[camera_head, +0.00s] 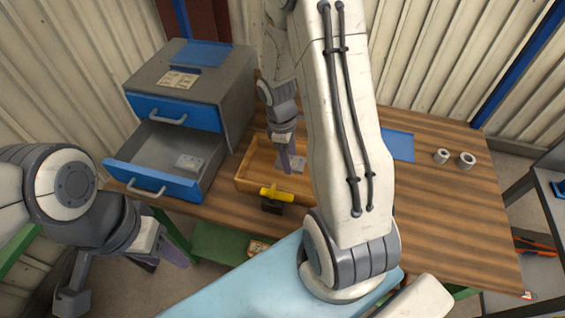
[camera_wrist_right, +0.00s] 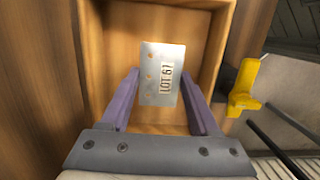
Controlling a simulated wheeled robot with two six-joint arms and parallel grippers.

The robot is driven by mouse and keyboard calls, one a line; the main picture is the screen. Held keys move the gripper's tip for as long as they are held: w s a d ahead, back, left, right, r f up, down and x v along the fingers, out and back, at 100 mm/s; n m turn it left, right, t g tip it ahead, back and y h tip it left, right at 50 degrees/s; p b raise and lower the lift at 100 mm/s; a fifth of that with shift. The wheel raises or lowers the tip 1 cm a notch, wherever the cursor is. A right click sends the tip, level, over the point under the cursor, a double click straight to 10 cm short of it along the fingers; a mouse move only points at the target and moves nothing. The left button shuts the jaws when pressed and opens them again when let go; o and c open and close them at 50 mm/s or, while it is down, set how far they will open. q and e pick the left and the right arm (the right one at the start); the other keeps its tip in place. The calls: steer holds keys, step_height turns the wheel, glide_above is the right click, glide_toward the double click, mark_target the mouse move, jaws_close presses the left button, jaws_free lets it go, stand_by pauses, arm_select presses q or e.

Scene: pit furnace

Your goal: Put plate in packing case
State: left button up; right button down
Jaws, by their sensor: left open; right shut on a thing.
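The plate (camera_wrist_right: 163,75) is a light grey metal sheet marked "LOT 67". My right gripper (camera_wrist_right: 166,100) is shut on it, with a purple finger at each side edge. In the head view the plate (camera_head: 293,161) shows beside the right gripper (camera_head: 287,163), partly hidden. The packing case (camera_head: 246,172) is an open wooden box on the table; its wooden wall also shows in the wrist view (camera_wrist_right: 207,50). The plate is over or inside the case opening; I cannot tell whether it touches the floor. My left gripper (camera_head: 163,252) is open and empty, left of the table's front edge.
A grey cabinet (camera_head: 190,75) has an open blue-fronted drawer (camera_head: 150,180) with another grey plate (camera_head: 187,163) inside. A yellow-handled object (camera_head: 277,193) stands at the case's front. A blue mat (camera_head: 399,146) and two white rings (camera_head: 466,159) lie right of my arm.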

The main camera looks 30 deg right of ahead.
steer(key=shift+w+a+f, duration=0.1)
steer(key=shift+w+f, duration=0.25)
steer(key=shift+w, duration=0.2)
steer(key=shift+w+a+f, duration=0.1)
steer(key=shift+w+f, duration=0.2)
steer(key=shift+w, duration=0.2)
steer(key=shift+w+f, duration=0.1)
steer(key=shift+f, duration=0.15)
steer(key=shift+f+p, duration=0.3)
steer(key=shift+f, duration=1.55)
steer(key=shift+f, duration=0.2)
steer(key=shift+c, duration=0.6)
jaws_free()
steer(key=shift+r, duration=0.1)
